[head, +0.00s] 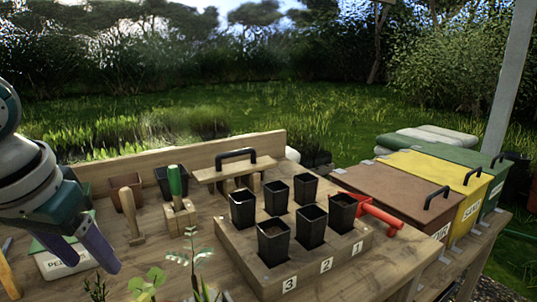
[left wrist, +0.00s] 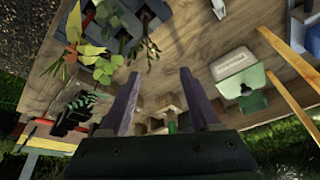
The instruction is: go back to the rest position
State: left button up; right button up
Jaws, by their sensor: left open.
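My left gripper (head: 98,236) comes in from the left side in the head view, above the left part of the wooden potting bench (head: 205,232). In the left wrist view its two purple fingers (left wrist: 160,98) stand apart with nothing between them. The bench top lies beyond the fingers. My right gripper is not in the head view.
A wooden block (head: 318,260) holds several black pots. A green-handled tool (head: 175,180) stands in a small holder. Brown, yellow (head: 440,175) and green lidded bins stand at the right. Seedlings (head: 193,255) rise at the front. A labelled green-and-white box (left wrist: 235,70) sits near the left gripper.

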pick_arm(q)
jog(key=s+d+f+m+h+p, duration=0.1)
jog(key=s+d+f, duration=0.15)
jog(key=s, duration=0.45)
jog(key=s+d+f+m+p, duration=0.1)
jog(key=s+d+f, duration=0.15)
jog(key=s, duration=0.35)
jog(key=s+r, duration=0.3)
jog(key=s, duration=0.8)
notch_tip(320, 180, up, 38)
jog(key=p, duration=3.8)
jog(key=shift+w+a+f+n+y+p, duration=0.2)
jog(key=shift+w+n+y+p, duration=0.15)
jog(key=shift+w+n, duration=0.1)
